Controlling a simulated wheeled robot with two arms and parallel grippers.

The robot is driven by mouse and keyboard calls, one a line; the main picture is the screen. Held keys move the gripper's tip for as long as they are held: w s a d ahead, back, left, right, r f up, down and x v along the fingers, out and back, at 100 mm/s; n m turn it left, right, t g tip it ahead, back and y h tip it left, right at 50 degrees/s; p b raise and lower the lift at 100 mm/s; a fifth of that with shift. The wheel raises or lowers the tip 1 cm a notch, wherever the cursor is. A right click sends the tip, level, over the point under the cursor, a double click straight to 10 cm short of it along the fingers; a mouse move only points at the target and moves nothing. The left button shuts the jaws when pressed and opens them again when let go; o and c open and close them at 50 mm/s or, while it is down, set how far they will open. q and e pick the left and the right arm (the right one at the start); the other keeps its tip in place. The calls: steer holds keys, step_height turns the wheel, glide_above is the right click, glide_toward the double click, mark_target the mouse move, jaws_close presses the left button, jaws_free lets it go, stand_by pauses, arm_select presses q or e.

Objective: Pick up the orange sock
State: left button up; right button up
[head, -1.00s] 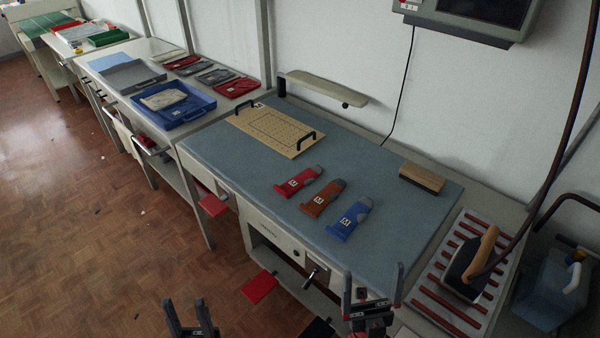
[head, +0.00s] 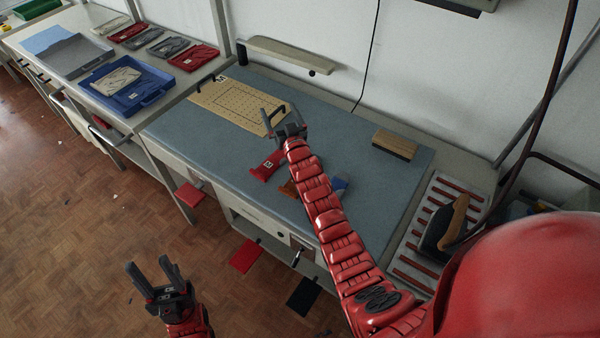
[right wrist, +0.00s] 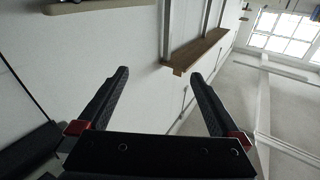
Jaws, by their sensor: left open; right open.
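The orange sock (head: 289,188) lies on the blue-grey table top, mostly hidden behind my right arm; only a small brown-orange part shows at the arm's left side. The red sock (head: 264,168) lies to its left, and part of the blue sock (head: 339,185) shows to the right of the arm. My right gripper (head: 280,114) is open and empty, beyond the socks near the board. Its spread fingers also show in the right wrist view (right wrist: 159,74), with no sock between them. My left gripper (head: 148,264) is open and empty over the floor, left of the table.
A perforated tan board (head: 238,105) with black handles lies at the table's back left. A wooden-backed brush or block (head: 395,145) lies at the back right. An iron (head: 444,222) rests on a red-slatted stand. A blue tray (head: 150,97) stands on the left bench.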

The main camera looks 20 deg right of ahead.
steer(key=w+d+f+m+g+h, duration=0.2)
steer(key=w+d+m+g+h, duration=0.25)
steer(key=d+g, duration=0.35)
steer(key=s+a+r+m+g+y, duration=0.2)
steer(key=s+r+m+g, duration=0.1)
steer(key=s+g, duration=0.3)
steer(key=s+a+r+m+g+y, duration=0.1)
steer(key=s+r+m+g+y, duration=0.1)
steer(key=s+g, duration=0.45)
steer(key=shift+t+h, duration=0.25)
steer(key=shift+t, duration=0.5)
steer(key=f+b, duration=0.1)
steer(key=f, duration=0.2)
steer(key=s+f+b, duration=0.1)
steer(key=f, duration=0.2)
steer(key=s+f+b, duration=0.1)
steer(key=f, duration=0.2)
steer(key=shift+s+a+f, duration=0.1)
steer(key=shift+s+f, duration=0.05)
steer(key=shift+f, duration=0.2)
steer(key=shift+a+f, duration=0.1)
steer(key=shift+f, duration=0.05)
steer(key=shift+f+p, duration=0.5)
steer(key=shift+f, duration=0.5)
steer(key=f+p, duration=0.2)
steer(key=f, duration=0.1)
steer(key=shift+s+d+p, duration=0.1)
steer(key=shift+d+p, duration=0.1)
steer(key=shift+p, duration=0.15)
steer(key=shift+f, duration=1)
